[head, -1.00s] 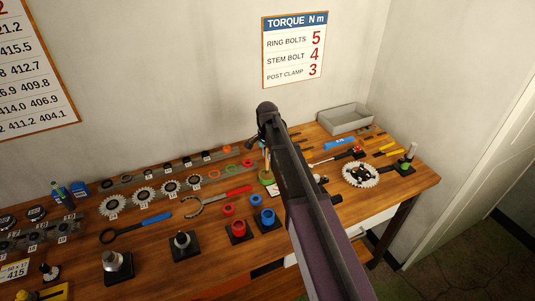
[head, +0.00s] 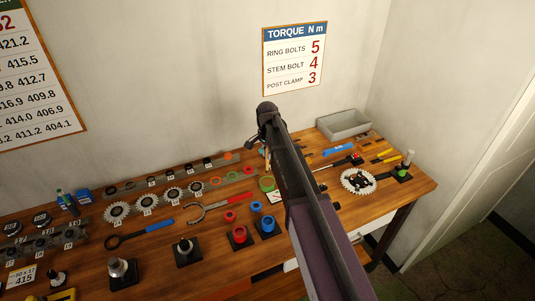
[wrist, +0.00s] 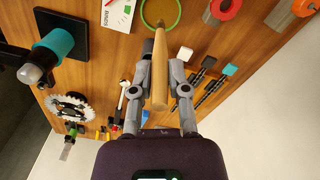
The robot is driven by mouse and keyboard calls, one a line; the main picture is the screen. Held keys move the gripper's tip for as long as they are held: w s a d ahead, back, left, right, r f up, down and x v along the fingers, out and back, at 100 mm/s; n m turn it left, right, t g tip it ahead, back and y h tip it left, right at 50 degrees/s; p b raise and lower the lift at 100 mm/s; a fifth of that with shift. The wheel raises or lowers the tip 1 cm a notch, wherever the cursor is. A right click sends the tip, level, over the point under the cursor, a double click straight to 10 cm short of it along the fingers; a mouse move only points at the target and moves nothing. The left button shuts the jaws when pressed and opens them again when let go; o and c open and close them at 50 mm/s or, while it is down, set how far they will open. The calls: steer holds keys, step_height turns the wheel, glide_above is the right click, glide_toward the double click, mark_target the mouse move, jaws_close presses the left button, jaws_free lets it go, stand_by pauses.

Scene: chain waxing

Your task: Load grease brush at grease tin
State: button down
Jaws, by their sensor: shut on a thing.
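The grease brush, a tan wooden handle (wrist: 159,75), is between my gripper's grey fingers (wrist: 160,62) in the wrist view. My gripper is shut on it. The grease tin (wrist: 160,12), round with a green rim and yellowish inside, is just beyond the fingers at the top of the wrist view. The tin also shows on the bench in the head view (head: 267,184), left of my arm. The brush's bristle end is not clearly seen, so I cannot tell if it touches the tin. My arm hides most of my gripper in the head view.
A white card (wrist: 117,14) lies left of the tin in the wrist view. Red and blue cups (head: 240,235) stand in front of it in the head view. A chainring (head: 358,181) and a grey tray (head: 344,125) are to the right. Sprockets (head: 147,200) lie to the left.

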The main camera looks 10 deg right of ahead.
steer(key=shift+r+p, duration=1.2)
steer(key=shift+r, duration=0.2)
steer(key=shift+f, duration=0.1)
